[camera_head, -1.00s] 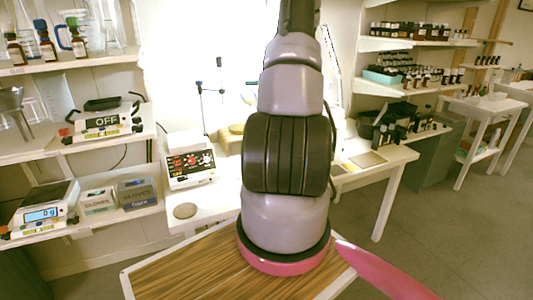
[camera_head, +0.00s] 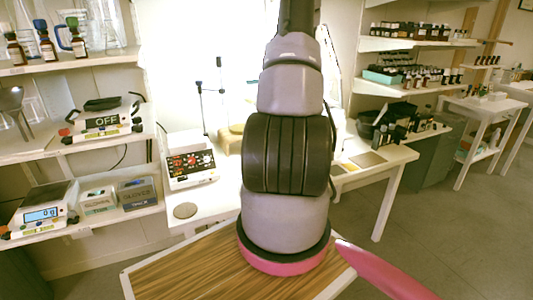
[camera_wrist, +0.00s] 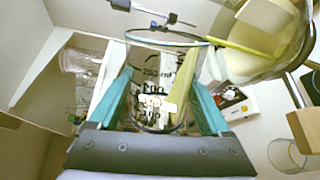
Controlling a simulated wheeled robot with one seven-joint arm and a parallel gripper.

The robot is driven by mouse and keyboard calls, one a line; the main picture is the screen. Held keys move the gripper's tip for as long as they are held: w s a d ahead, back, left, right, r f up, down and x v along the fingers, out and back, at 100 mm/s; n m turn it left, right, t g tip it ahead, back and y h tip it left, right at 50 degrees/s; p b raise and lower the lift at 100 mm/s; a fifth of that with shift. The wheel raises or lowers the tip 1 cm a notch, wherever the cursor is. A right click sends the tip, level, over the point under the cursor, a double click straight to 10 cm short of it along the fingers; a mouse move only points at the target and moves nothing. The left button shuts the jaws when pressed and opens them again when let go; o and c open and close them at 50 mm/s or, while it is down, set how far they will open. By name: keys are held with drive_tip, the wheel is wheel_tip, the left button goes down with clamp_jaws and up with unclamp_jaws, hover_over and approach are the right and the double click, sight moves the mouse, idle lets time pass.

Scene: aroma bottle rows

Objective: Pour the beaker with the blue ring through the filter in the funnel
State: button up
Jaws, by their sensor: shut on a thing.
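In the wrist view my gripper (camera_wrist: 160,82) has its teal fingers on either side of a clear glass beaker (camera_wrist: 150,62) and is shut on it. The beaker has dark volume markings. In the head view my arm hides the gripper and beaker.
A white device with red knobs (camera_head: 190,166) stands on the white bench, beside a thin upright stand (camera_head: 220,90). A dark clamp piece (camera_wrist: 150,14) crosses the top of the wrist view. Another round glass (camera_wrist: 287,155) is at its lower right. Shelves with scales (camera_head: 42,212) are at left.

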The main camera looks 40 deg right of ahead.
drive_tip(key=shift+w+d+r+m, duration=0.1)
drive_tip(key=shift+d+r+m, duration=0.25)
drive_tip(key=shift+m, duration=0.35)
idle(2.1)
drive_tip(key=shift+d+f+m+y, duration=0.2)
drive_tip(key=shift+m+y, duration=0.1)
drive_tip(key=shift+m, duration=0.4)
idle(2.2)
drive_tip(key=shift+a, duration=0.1)
idle(0.5)
drive_tip(key=shift+a+f+n, duration=0.1)
drive_tip(key=shift+a+n, duration=0.1)
drive_tip(key=shift+n, duration=0.45)
drive_tip(key=shift+a+n, duration=0.2)
drive_tip(key=shift+n, duration=0.45)
drive_tip(key=n, duration=0.1)
drive_tip(key=a+f+n+h, duration=0.1)
drive_tip(key=n, duration=0.3)
drive_tip(key=shift+s+a+f, duration=0.15)
drive_tip(key=shift+s+a, duration=0.2)
drive_tip(key=shift+a, duration=0.05)
